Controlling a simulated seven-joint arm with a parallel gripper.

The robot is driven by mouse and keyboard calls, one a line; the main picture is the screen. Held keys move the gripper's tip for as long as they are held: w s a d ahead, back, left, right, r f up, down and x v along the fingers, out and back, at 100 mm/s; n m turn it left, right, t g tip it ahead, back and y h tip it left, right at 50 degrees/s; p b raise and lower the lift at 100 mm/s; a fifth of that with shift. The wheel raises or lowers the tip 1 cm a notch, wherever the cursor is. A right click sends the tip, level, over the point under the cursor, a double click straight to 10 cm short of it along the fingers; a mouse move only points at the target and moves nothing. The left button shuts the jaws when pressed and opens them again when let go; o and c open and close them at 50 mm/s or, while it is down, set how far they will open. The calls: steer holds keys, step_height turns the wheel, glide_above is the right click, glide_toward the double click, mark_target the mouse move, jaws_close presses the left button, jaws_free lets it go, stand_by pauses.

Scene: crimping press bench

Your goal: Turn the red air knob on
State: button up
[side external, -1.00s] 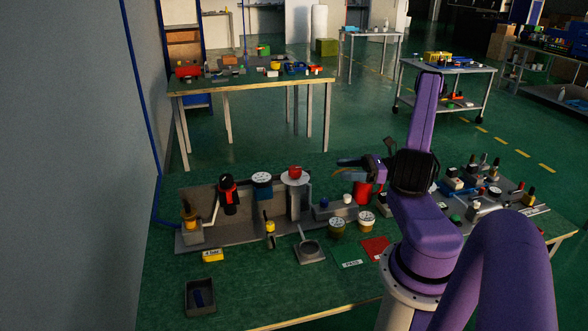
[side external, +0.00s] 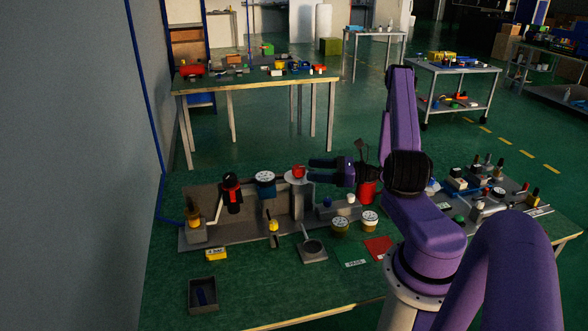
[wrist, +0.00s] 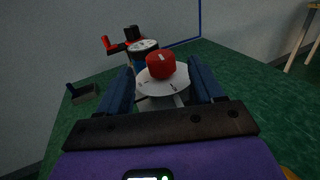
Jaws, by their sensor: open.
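The red air knob (side external: 298,171) sits on a round pale dial plate (side external: 294,179) atop a grey post. In the wrist view the knob (wrist: 161,65) has a white mark on top, and the dial plate (wrist: 163,84) carries small dark marks. My gripper (side external: 312,168) is level with the knob, coming from the right. In the wrist view its two blue fingers are open, one on each side of the dial plate and knob. The knob lies ahead between the fingers, with visible gaps. Contact with the knob does not show.
A white-faced gauge (side external: 264,178) and a black-and-red part (side external: 231,193) stand left of the knob. A red container (side external: 367,191) stands right, under my wrist. Jars (side external: 340,225), a grey stand (side external: 313,249) and a dark tray (side external: 203,295) occupy the front bench.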

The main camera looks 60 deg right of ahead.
mark_target(294, 166)
steer(key=x, duration=0.7)
steer(key=shift+c, duration=0.4)
steer(key=c, duration=0.9)
